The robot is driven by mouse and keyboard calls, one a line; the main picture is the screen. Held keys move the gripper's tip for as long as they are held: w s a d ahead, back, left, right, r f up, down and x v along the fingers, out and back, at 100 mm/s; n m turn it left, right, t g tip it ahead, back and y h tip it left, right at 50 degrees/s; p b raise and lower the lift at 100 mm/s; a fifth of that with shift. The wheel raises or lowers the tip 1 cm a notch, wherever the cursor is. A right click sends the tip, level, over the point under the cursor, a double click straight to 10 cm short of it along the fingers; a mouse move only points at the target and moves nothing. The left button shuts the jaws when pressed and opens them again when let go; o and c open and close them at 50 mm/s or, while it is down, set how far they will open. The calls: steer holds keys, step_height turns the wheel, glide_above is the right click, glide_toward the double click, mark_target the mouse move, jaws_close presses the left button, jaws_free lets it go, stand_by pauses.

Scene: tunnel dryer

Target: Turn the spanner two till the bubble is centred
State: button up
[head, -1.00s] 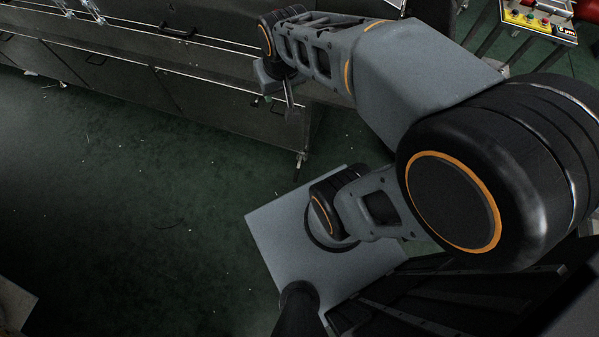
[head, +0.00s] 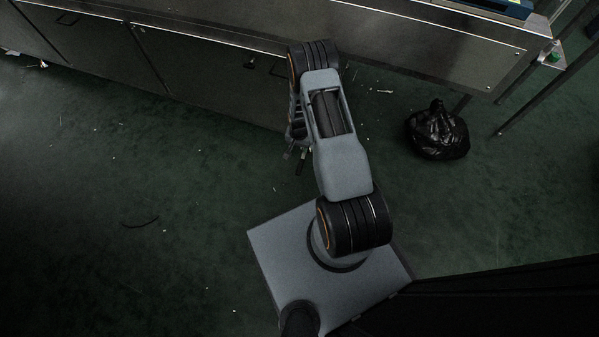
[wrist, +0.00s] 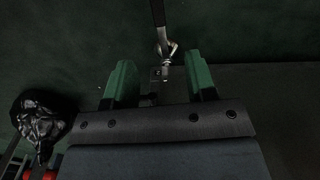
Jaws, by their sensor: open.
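In the wrist view my gripper (wrist: 159,58) is open, with its two green fingers apart. A dark bar with a bright metal end (wrist: 168,47) shows just past and between the fingertips. It may be a spanner or part of a machine leg; I cannot tell which. Nothing is seen held. In the head view my arm hides most of the gripper, beside the front of the steel machine (head: 200,80). No bubble level can be made out in either view.
A black rubbish bag (head: 437,132) lies on the green floor to the right of my arm; it also shows in the wrist view (wrist: 40,120). Thin machine legs (head: 535,98) stand at the upper right. The floor at the left (head: 90,220) is open, with small litter.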

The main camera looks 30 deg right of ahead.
mark_target(300, 167)
steer(key=f+b, duration=0.2)
steer(key=f, duration=0.3)
steer(key=f+b, duration=0.2)
steer(key=f, duration=0.4)
steer(key=f+b, duration=0.2)
steer(key=f, duration=0.3)
steer(key=shift+s+f+b, duration=0.25)
steer(key=shift+s+b, duration=0.1)
jaws_close()
